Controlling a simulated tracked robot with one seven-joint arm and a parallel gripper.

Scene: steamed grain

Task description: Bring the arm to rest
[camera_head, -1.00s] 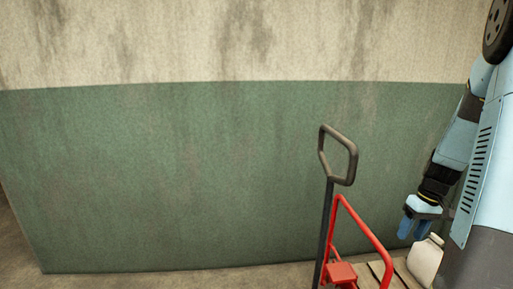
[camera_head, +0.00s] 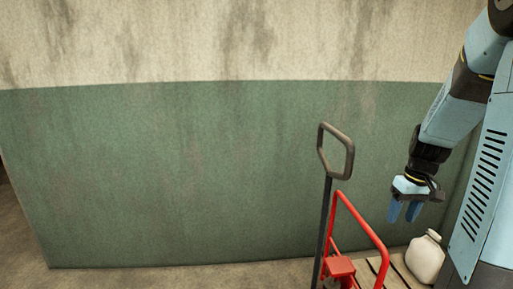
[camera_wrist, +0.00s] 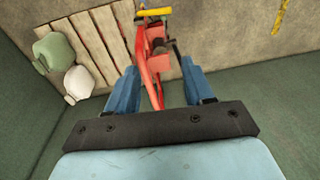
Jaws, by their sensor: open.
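My gripper (camera_head: 404,211) hangs at the right of the head view with its blue fingers pointing down. It is open and empty, above the pallet area and up and left of a cream jug (camera_head: 425,258). In the wrist view my gripper (camera_wrist: 157,88) shows two blue fingers spread apart with nothing held between them. The red pallet jack lies below and beyond the fingers there. The arm above the gripper is bent and hangs down from the upper right.
A red pallet jack (camera_head: 340,267) with a tall dark handle stands left of the jug. A wooden pallet (camera_wrist: 88,38) carries the cream jug and a green jug (camera_wrist: 54,52). A green and cream wall (camera_head: 180,175) stands behind. Floor is clear at the left.

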